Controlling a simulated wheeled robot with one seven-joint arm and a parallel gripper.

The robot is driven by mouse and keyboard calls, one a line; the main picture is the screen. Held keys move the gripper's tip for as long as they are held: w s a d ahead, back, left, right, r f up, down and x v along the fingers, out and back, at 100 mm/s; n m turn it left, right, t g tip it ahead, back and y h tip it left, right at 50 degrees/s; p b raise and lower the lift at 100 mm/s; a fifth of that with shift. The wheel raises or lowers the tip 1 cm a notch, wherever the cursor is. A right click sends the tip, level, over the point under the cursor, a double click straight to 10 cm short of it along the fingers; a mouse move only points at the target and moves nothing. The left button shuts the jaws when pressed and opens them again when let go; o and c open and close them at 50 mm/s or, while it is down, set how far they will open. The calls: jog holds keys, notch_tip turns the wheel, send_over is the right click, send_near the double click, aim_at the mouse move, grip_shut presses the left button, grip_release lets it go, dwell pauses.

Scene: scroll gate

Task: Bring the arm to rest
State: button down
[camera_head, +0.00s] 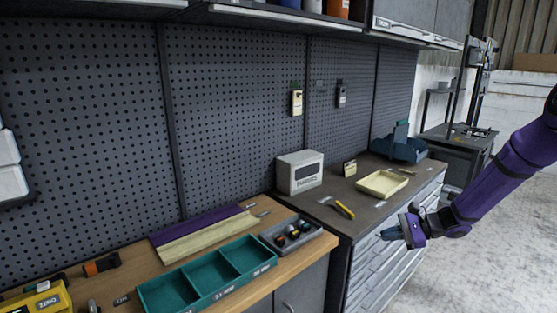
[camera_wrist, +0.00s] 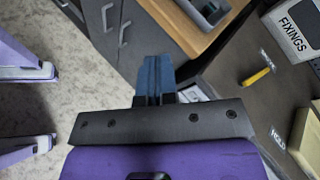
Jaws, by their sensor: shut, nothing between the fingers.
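My gripper (camera_head: 392,235) is on the right side of the head view, at the end of my purple arm, in front of the grey drawer cabinet and apart from it. In the wrist view my gripper (camera_wrist: 154,80) shows its blue fingers together with nothing between them. The wrist view looks down on the floor, cabinet fronts and bench edges.
A dark cabinet top (camera_head: 330,193) holds a FIXINGS box (camera_head: 299,172), a cream tray (camera_head: 382,184) and a yellow-handled tool (camera_head: 344,209). The wooden bench (camera_head: 290,262) holds a teal divided tray (camera_head: 210,276) and a grey tray (camera_head: 273,238). Open floor (camera_head: 470,270) lies at right.

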jog(key=s+a+r+n+g+h, duration=0.1)
jog(key=s+a+r+n+h, duration=0.3)
jog(key=s+r, duration=0.5)
jog(key=s+a+r+n+g+h, duration=0.1)
jog(key=s+r+n+g+h, duration=0.15)
jog(key=s+r+n, duration=0.55)
jog(key=s+d+r+n+t+h, duration=0.1)
jog(key=s+r+t+h, duration=0.1)
jog(key=s+r, duration=0.4)
jog(key=s+d+r+n+t+h, duration=0.1)
jog(key=s+d+r+t+h, duration=0.1)
jog(key=s, duration=1.1)
jog(key=shift+s+r+n+t+h, duration=0.3)
jog(key=shift+r+t+h, duration=0.45)
jog(key=shift+r+h, duration=0.9)
jog(key=shift+r+y, duration=0.25)
jog(key=shift+y, duration=0.05)
